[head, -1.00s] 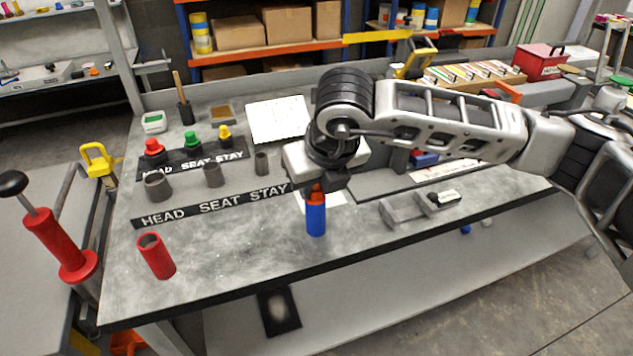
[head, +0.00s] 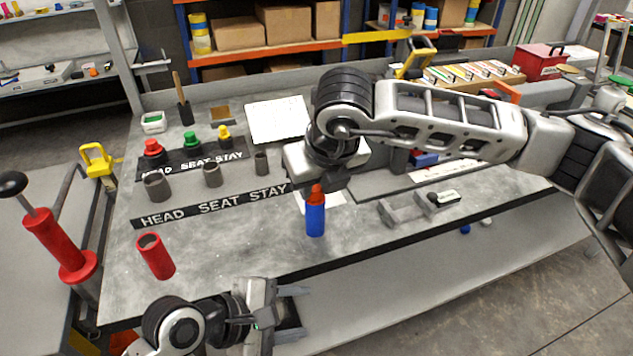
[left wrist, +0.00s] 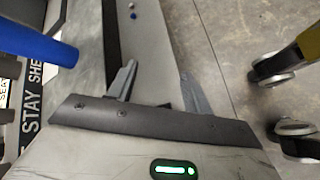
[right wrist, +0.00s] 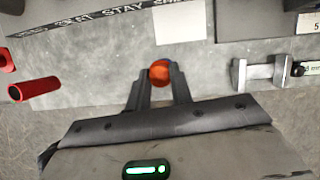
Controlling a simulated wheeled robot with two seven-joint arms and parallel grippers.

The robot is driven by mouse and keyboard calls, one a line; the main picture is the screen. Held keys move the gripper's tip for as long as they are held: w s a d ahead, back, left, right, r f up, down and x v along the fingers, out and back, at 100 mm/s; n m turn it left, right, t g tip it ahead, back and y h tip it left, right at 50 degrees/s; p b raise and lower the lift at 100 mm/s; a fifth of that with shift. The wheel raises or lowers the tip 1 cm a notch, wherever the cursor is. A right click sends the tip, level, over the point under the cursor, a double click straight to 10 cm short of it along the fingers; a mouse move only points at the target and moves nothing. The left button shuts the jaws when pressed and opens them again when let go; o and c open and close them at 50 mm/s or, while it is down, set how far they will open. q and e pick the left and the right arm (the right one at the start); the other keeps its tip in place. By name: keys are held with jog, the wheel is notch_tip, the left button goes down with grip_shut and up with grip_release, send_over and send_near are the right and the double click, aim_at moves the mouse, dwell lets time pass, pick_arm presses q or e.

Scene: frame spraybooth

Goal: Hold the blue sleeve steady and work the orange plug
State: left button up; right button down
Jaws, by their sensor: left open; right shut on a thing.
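The blue sleeve (head: 315,220) stands upright on the grey bench near its front edge. The orange plug (head: 316,192) sits at its top, and it shows from above in the right wrist view (right wrist: 160,71). My right gripper (right wrist: 158,84) is above the bench with its fingers shut on the orange plug. My left gripper (head: 296,314) is open and empty, in front of the bench edge and below-left of the sleeve in the head view. In the left wrist view the blue sleeve (left wrist: 38,40) lies at the upper left, outside the open fingers (left wrist: 158,85).
A red sleeve (head: 156,257) stands at the bench's front left. A grey metal fixture (head: 405,208) stands right of the blue sleeve. Labelled strips (head: 215,204), grey tubes and coloured plugs are behind. The bench between the red and blue sleeves is clear.

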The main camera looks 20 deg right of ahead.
pick_arm(q)
notch_tip(320, 180, up, 4)
jog(key=w+d+n+g, duration=0.1)
jog(key=w+d+n, duration=0.1)
jog(key=n, duration=0.1)
jog(key=n+t+h, duration=0.3)
jog(key=n, duration=0.4)
send_near(307, 221)
jog(key=shift+d+f, duration=0.4)
jog(key=shift+f, duration=0.1)
jog(key=shift+w+n+h, duration=0.15)
jog(key=shift+n+h, duration=0.15)
jog(key=shift+w+d, duration=0.1)
jog(key=shift+d, duration=0.2)
jog(key=x, duration=0.9)
jog(key=shift+w, duration=0.1)
jog(key=shift+f, duration=0.1)
jog(key=c, duration=0.7)
